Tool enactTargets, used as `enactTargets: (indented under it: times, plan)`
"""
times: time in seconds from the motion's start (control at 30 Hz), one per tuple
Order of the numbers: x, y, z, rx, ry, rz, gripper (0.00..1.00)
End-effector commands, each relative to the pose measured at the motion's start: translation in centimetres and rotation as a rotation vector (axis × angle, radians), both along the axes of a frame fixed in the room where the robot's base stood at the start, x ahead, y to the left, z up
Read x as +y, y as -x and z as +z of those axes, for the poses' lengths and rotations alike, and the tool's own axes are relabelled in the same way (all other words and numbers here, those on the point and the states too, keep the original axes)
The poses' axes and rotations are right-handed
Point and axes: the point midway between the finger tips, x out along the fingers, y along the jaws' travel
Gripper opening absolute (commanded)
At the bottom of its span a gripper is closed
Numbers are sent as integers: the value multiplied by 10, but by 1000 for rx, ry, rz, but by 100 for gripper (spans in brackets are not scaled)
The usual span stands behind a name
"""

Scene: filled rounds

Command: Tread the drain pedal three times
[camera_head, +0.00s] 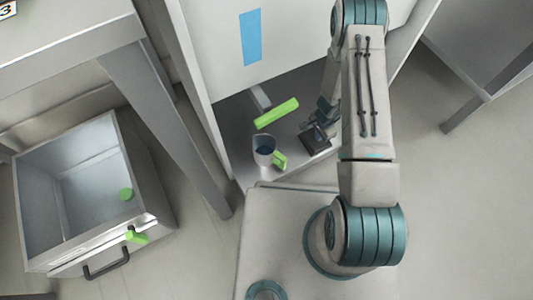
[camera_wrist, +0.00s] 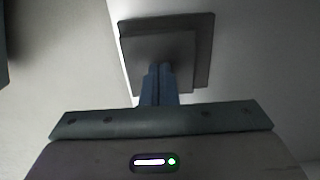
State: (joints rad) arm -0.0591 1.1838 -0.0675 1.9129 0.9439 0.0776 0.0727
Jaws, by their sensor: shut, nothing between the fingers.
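A dark square pad (camera_head: 316,141), which looks like the pedal, sits low on the grey ledge of the white cabinet in the head view. In the wrist view the pad (camera_wrist: 196,55) shows as a square plate over a slightly larger one, straight beyond my fingertips. My gripper (camera_wrist: 158,70) is shut and empty, with its blue fingers side by side. Its tips overlap the pad's near edge in the wrist view; I cannot tell whether they touch it. In the head view my gripper (camera_head: 318,124) is at the pad, partly hidden by my arm.
A mug (camera_head: 264,151) with a green handle stands left of the pad, below a green bar (camera_head: 276,113) on a grey stem. An open grey drawer (camera_head: 158,205) holds a green disc (camera_head: 126,194). A grey table (camera_head: 70,45) stands at left, another (camera_head: 478,50) at right.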

Motion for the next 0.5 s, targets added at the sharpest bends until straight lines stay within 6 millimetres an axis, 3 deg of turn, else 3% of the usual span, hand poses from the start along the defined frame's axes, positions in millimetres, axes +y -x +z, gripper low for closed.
enactTargets:
  times: [0.23,0.5]
  plan:
    - [0,0,3,1,1,0,0]
    - [0,0,24,0,1,0,0]
